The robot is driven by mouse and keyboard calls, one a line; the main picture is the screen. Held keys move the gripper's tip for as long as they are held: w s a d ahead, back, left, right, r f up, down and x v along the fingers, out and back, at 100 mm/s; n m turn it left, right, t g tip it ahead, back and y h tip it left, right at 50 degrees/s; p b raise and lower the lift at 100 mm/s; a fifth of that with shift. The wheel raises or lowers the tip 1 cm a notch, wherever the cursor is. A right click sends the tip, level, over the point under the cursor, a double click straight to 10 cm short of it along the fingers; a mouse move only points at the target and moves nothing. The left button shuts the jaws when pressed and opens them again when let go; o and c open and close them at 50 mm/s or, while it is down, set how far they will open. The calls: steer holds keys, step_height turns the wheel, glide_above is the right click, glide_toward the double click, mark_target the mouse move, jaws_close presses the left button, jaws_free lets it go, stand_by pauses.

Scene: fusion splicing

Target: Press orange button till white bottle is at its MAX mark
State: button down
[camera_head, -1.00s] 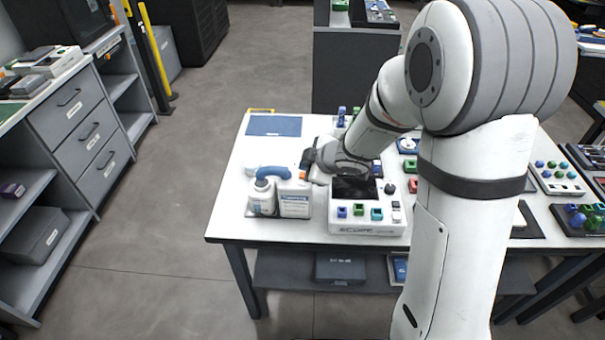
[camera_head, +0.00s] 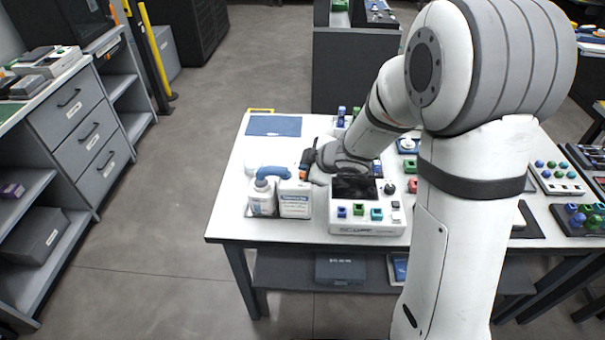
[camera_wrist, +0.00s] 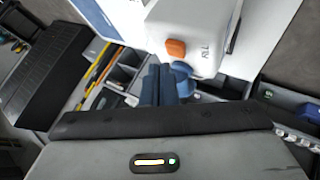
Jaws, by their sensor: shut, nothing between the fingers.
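The white bottle (camera_head: 262,199) stands upright at the left of the table, under a blue curved spout (camera_head: 273,172). A white labelled dispenser (camera_head: 295,203) stands right beside it. The orange button (camera_wrist: 175,49) shows on the dispenser's white top in the wrist view. My gripper (camera_head: 306,168) is shut and empty, at the dispenser's top by the button. In the wrist view, blue finger-like parts end just below and left of the button; I cannot tell whether they touch it. The liquid level and the MAX mark are too small to read.
A white splicer (camera_head: 367,228) with a dark screen and coloured blocks stands right of the dispenser, below my arm. A blue mat (camera_head: 274,126) lies at the table's back left. The table (camera_head: 228,212) is bare left of the bottle.

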steer(key=shift+f, duration=0.1)
steer(key=shift+f+b, duration=0.3)
steer(key=shift+f, duration=0.05)
steer(key=shift+f+b, duration=0.35)
steer(key=shift+f, duration=0.15)
stand_by(0.6)
steer(key=shift+r, duration=0.15)
steer(key=shift+r+p, duration=0.8)
steer(key=shift+p, duration=0.2)
step_height(320, 180, up, 5)
steer(key=p, duration=0.5)
steer(key=shift+r, duration=0.1)
